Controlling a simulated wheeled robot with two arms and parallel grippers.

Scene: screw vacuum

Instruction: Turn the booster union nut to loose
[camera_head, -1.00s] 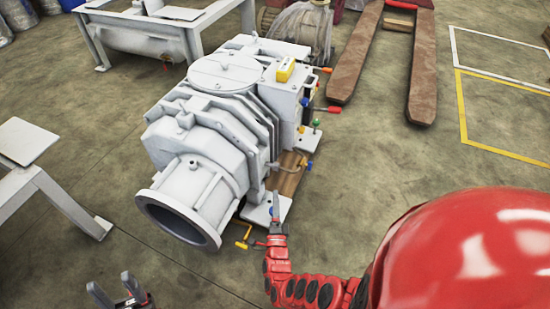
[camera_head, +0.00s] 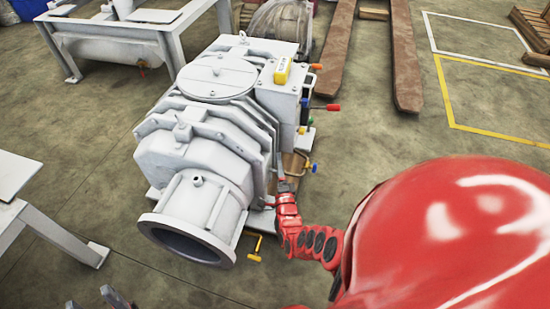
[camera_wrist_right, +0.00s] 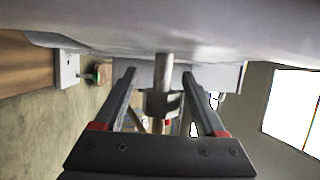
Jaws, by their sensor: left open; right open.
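The large white vacuum pump (camera_head: 205,135) stands on the floor in the head view. In the right wrist view, a short grey pipe (camera_wrist_right: 164,66) with a wider metal collar (camera_wrist_right: 160,103), apparently the union nut, lies between the fingers of my right gripper (camera_wrist_right: 160,75). The fingers are open, one on each side, with visible gaps to the collar. In the head view, my right gripper (camera_head: 281,166) is against the pump's right side and partly hidden; the nut cannot be made out there. My left gripper (camera_head: 92,300) is open and empty at the bottom edge, apart from the pump.
A yellow-handled valve (camera_head: 254,249) sticks out low by the pump's front flange. Red (camera_head: 331,107) and blue (camera_head: 312,168) handles jut out on its right. A white frame (camera_head: 45,215) stands at the left.

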